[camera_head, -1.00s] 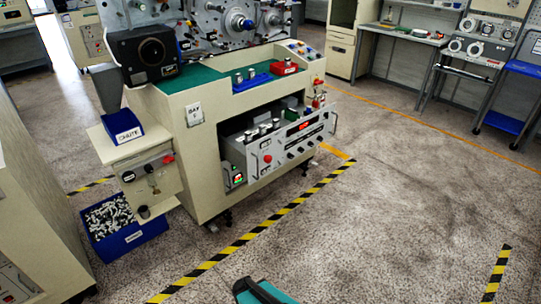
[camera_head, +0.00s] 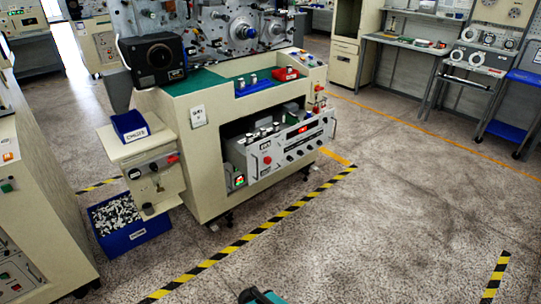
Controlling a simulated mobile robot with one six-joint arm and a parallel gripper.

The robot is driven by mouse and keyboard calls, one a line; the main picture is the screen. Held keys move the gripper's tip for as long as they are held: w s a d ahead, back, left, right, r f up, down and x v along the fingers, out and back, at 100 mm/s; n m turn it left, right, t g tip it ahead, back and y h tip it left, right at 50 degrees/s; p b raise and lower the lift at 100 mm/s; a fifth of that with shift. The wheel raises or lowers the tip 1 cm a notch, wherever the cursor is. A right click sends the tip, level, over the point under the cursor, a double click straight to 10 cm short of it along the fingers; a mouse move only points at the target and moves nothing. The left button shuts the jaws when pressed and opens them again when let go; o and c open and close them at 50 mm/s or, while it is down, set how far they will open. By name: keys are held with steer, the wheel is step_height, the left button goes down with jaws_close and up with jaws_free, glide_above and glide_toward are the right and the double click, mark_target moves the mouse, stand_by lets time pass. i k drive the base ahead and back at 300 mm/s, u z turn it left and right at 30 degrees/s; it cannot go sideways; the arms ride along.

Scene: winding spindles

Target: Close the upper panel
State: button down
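A wide grey instrument panel (camera_head: 290,142) with knobs, a red display and handles at its ends stands out from an open bay in the front of the beige machine (camera_head: 205,170). Its drawer is pulled out, and small metal cylinders show behind the panel. I see only this one pulled-out panel in the bay; I cannot tell if it is the upper one. A teal and black part of my arm shows at the bottom edge, far in front of the machine and apart from it. My gripper's fingers are not visible.
A blue bin (camera_head: 131,232) of small parts stands on the floor below a side shelf with a chute tray (camera_head: 129,125). A beige cabinet (camera_head: 55,220) is at the left. Yellow-black floor tape (camera_head: 262,228) runs before the machine. The floor in front is clear.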

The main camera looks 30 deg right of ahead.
mark_target(248, 159)
steer(key=z, duration=0.1)
steer(key=i, duration=0.95)
steer(key=u, duration=0.05)
